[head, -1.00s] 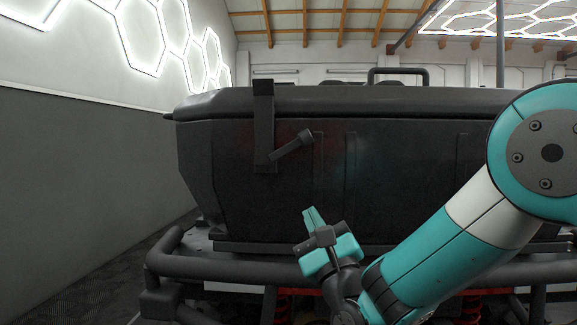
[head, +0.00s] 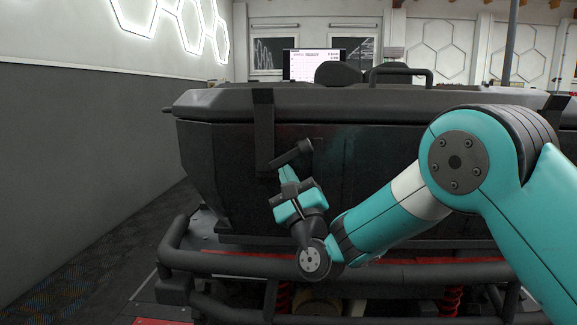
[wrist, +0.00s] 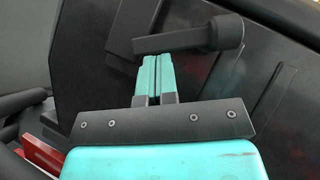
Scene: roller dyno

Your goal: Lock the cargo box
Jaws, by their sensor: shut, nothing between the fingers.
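The dark cargo box (head: 370,150) fills the middle of the head view, its lid (head: 350,102) down. A black latch strap (head: 263,130) hangs down its front on the left. A short black lever handle (head: 293,153) sticks out from the strap's lower end, tilted up to the right. In the wrist view the handle (wrist: 190,39) lies across the top, with a round knob at its right end. My gripper (head: 287,172) is shut and empty, its teal fingertips (wrist: 154,60) just below the handle. I cannot tell whether they touch it.
A black tubular bumper (head: 230,264) runs below the box. A grey wall (head: 80,150) stands on the left, with dark floor beside it. A screen (head: 316,64) and a rail handle (head: 402,72) show behind the lid.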

